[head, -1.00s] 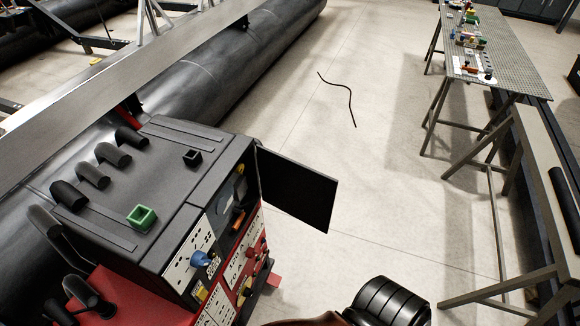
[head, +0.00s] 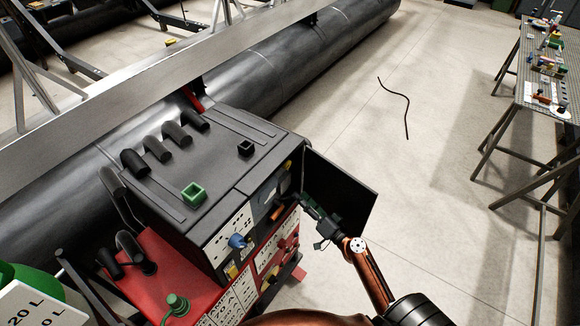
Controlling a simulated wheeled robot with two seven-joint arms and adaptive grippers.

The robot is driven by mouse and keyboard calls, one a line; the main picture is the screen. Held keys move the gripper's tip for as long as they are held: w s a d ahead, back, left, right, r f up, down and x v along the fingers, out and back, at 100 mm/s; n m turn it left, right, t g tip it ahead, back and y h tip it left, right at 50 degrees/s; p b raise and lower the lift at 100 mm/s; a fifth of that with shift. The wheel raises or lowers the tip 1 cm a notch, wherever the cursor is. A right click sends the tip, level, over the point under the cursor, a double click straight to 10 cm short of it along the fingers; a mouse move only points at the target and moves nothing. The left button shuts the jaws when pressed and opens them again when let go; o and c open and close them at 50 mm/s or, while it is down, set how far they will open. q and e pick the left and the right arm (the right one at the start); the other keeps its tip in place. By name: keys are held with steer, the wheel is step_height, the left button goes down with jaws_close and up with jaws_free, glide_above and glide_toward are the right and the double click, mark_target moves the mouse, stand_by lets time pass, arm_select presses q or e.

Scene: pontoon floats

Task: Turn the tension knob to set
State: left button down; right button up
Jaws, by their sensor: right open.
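The black and red machine (head: 214,165) has an open side compartment (head: 262,192) with its black door (head: 345,192) swung out to the right. Inside, an orange part (head: 277,212) and a small yellow part (head: 288,166) show; I cannot tell for sure which part is the tension knob. A blue knob (head: 238,241) is on the white front panel. My right gripper (head: 307,201) is open at the compartment's right edge, between it and the door. It points toward the compartment, and I cannot make out any contact. My left gripper is not in view.
A green open box (head: 193,193) and a black one (head: 246,148) sit on the machine's top. The door stands close to my right gripper. A long pontoon tube (head: 290,70) lies behind.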

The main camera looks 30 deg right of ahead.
steer(key=t, duration=0.2)
glide_toward(288, 167)
steer(key=w, duration=0.2)
steer(key=shift+y, duration=0.3)
steer(key=p+x, duration=0.1)
steer(key=x, duration=0.1)
steer(key=p+x, duration=0.1)
steer(key=x, duration=0.1)
steer(key=p+x, duration=0.1)
steer(key=x, duration=0.1)
steer(key=shift+w+r, duration=0.25)
steer(key=shift+r, duration=0.2)
steer(key=shift+w, duration=0.45)
steer(key=shift+a, duration=0.1)
steer(key=c, duration=1.2)
